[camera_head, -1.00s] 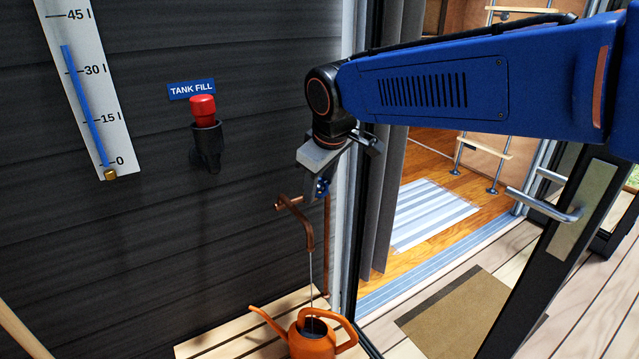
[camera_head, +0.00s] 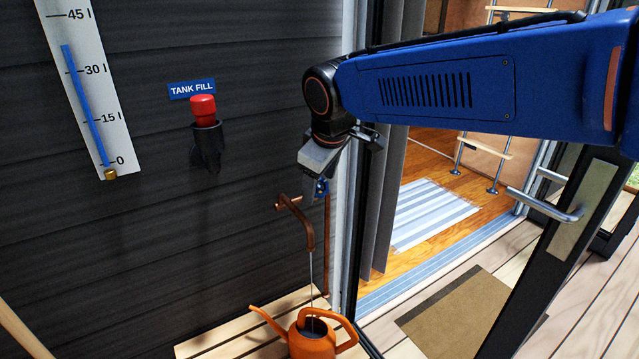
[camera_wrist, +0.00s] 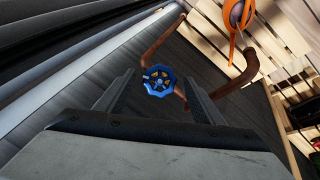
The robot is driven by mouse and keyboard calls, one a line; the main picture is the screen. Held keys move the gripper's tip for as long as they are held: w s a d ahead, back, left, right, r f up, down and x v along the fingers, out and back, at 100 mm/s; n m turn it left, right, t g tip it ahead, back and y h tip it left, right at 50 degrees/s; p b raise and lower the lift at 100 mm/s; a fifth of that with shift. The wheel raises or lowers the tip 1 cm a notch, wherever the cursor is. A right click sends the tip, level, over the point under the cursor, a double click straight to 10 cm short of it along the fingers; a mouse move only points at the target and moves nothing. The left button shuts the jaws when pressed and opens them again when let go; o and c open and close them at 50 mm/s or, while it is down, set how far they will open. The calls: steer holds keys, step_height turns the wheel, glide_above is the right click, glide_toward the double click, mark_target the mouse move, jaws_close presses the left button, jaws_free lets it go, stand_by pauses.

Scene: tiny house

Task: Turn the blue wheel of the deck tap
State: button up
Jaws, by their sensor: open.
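The blue wheel (camera_wrist: 159,81) shows in the wrist view, between and just beyond the fingertips of my gripper (camera_wrist: 160,88). In the head view only a small part of the wheel (camera_head: 322,187) shows below my gripper (camera_head: 317,180); the gripper hides the rest. The fingers are apart, one on each side of the wheel; I cannot tell whether they touch it. The copper tap spout (camera_head: 305,222) bends downward, and a thin stream of water (camera_head: 311,275) runs from it into the orange watering can (camera_head: 312,344), which also shows in the wrist view (camera_wrist: 238,18).
A slatted wooden bench (camera_head: 240,325) carries the can. A red-topped black fitting (camera_head: 205,135) under a TANK FILL sign (camera_head: 192,89) and a level gauge (camera_head: 85,85) are on the dark wall. An open glass door (camera_head: 565,215) stands at right.

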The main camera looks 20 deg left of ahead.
steer(key=v, duration=1.6)
steer(key=shift+r, duration=0.35)
steer(key=shift+d, duration=0.1)
stand_by(5.3)
